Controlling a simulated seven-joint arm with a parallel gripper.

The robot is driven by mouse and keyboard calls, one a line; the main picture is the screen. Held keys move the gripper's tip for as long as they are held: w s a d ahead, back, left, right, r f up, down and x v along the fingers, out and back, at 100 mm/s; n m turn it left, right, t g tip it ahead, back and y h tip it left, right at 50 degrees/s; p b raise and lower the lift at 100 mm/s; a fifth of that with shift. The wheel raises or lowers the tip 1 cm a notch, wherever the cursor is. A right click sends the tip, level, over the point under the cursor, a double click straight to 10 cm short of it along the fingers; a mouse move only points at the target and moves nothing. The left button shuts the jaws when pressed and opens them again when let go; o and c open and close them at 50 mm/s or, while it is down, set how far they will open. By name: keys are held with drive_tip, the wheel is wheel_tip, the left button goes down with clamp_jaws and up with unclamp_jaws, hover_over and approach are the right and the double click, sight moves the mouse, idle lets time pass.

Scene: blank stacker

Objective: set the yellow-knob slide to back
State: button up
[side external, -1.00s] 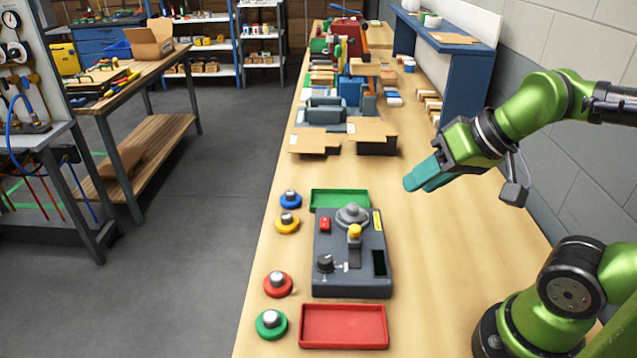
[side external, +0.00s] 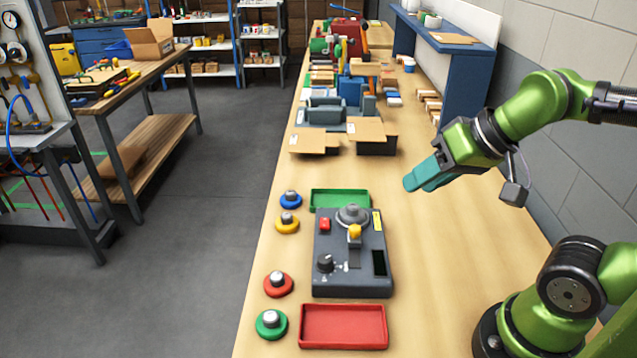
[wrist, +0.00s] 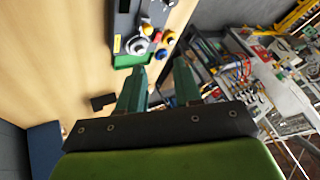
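The dark grey control box (side external: 325,275) lies on the bench, with its top facing up. Its yellow-knob slide (side external: 354,231) sits at the upper end of a short dark slot (side external: 354,258), near the grey round dome (side external: 352,214). My gripper (side external: 412,184) hangs above the bench, up and right of the box, touching nothing. In the wrist view its two teal fingers (wrist: 160,76) stand apart with nothing between them.
The box also carries a red button (side external: 325,224), a black dial (side external: 326,263) and a dark window (side external: 379,263). A green tray (side external: 318,201) and a red tray (side external: 344,344) lie at its ends. Several coloured buttons, including a yellow one (side external: 287,225), stand left. Cartons (side external: 366,131) lie farther back.

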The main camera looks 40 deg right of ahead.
drive_tip(key=shift+o, duration=1.3)
drive_tip(key=shift+f, duration=0.1)
drive_tip(key=shift+o, duration=0.5)
drive_tip(key=shift+w+f+g, duration=0.15)
drive_tip(key=shift+f+g, duration=0.15)
drive_tip(key=shift+f, duration=0.05)
drive_tip(key=n+g+h, duration=0.2)
drive_tip(key=n+g, duration=0.2)
drive_tip(key=g, duration=0.3)
hover_over(355, 228)
wheel_tip(355, 228, down, 16)
drive_tip(key=shift+r, duration=0.1)
drive_tip(key=shift+c, duration=0.5)
clamp_jaws()
